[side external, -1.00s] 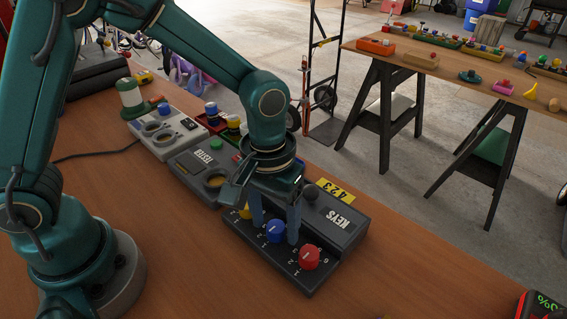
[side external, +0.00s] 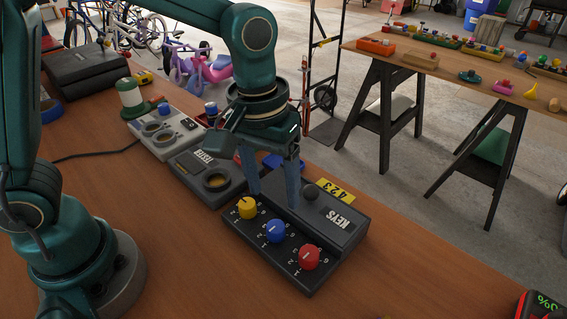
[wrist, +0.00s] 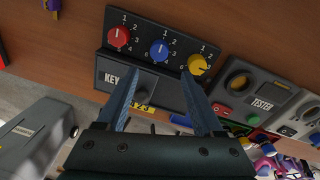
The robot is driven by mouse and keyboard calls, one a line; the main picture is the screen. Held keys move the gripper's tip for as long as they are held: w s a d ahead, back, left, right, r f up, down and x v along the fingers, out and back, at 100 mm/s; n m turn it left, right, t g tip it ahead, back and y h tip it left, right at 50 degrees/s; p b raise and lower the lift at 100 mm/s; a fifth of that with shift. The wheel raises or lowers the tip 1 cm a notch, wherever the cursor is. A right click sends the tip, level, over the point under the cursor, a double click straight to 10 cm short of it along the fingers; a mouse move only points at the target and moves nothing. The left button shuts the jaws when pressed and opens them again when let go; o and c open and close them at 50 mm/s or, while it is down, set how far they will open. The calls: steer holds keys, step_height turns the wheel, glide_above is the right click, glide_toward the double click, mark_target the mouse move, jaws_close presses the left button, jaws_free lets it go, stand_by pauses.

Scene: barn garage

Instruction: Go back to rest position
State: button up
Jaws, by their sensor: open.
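My gripper (side external: 272,178) is open and empty, raised above the back edge of the KEYS box (side external: 345,246) with its fingers pointing down. The box carries a yellow knob (side external: 247,207), a blue knob (side external: 275,231) and a red knob (side external: 309,257), all clear of the fingers in the side view. A dark round button sits on its raised part. In the wrist view the open fingers (wrist: 162,95) appear over the KEYS box (wrist: 104,62), with the red (wrist: 119,37), blue (wrist: 159,50) and yellow (wrist: 198,64) knobs beyond.
A yellow 423 tag (side external: 336,190) lies behind the box. The TESTER box (side external: 196,170) and a grey box with a blue button (side external: 160,135) stand to the left. A green and white spool (side external: 131,98) is further back. The table's front is mostly bare.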

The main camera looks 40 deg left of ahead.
steer(key=s+a+r+t, duration=0.4)
steer(key=a+r, duration=0.3)
steer(key=r, duration=0.1)
steer(key=s+a+f+m, duration=0.2)
steer(key=s, duration=0.3)
steer(key=shift+s+a+f+m+t+y, duration=0.15)
steer(key=shift+s+a+m+t+y, duration=0.15)
steer(key=shift+s+m+t, duration=0.1)
